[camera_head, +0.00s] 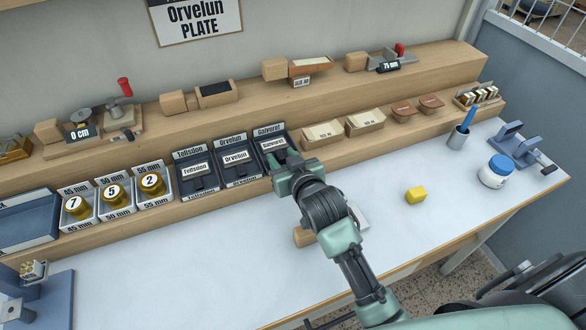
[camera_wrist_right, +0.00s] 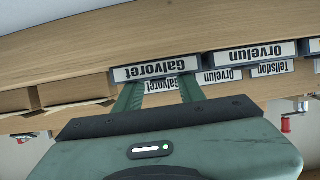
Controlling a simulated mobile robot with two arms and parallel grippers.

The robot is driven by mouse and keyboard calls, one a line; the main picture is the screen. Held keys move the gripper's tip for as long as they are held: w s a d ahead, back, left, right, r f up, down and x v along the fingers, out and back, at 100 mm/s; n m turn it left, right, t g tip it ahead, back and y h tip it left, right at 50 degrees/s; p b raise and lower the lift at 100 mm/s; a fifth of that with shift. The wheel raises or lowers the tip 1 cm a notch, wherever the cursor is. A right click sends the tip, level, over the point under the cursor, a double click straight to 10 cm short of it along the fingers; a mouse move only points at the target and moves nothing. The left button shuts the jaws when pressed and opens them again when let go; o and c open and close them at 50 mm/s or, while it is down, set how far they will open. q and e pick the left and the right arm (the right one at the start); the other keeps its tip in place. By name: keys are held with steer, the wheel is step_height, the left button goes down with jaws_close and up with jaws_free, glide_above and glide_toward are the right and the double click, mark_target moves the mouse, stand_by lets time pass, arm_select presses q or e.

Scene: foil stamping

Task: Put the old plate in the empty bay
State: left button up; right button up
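Three dark bays stand in a row on the low shelf: Tellsdon (camera_head: 197,191), Orvelun (camera_head: 236,137) and Galvoret (camera_head: 270,131). The Tellsdon plate (camera_head: 199,169) and Orvelun plate (camera_head: 237,158) lie in their bays. The Galvoret plate (camera_head: 273,144) shows its label within the Galvoret bay; my gripper hides its lower part. My right gripper (camera_head: 288,163) is at the front of that bay. In the right wrist view its fingers (camera_wrist_right: 160,93) are apart, with the Galvoret label between them. No grip on the plate can be made out. My left gripper is out of view.
Round brass pieces in trays (camera_head: 117,193) stand left of the bays; paper-topped boxes (camera_head: 323,132) stand to the right. The table's left middle is clear.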

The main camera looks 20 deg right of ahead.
steer(key=v, duration=1.1)
steer(key=shift+b, duration=0.3)
steer(key=shift+d+r, duration=0.1)
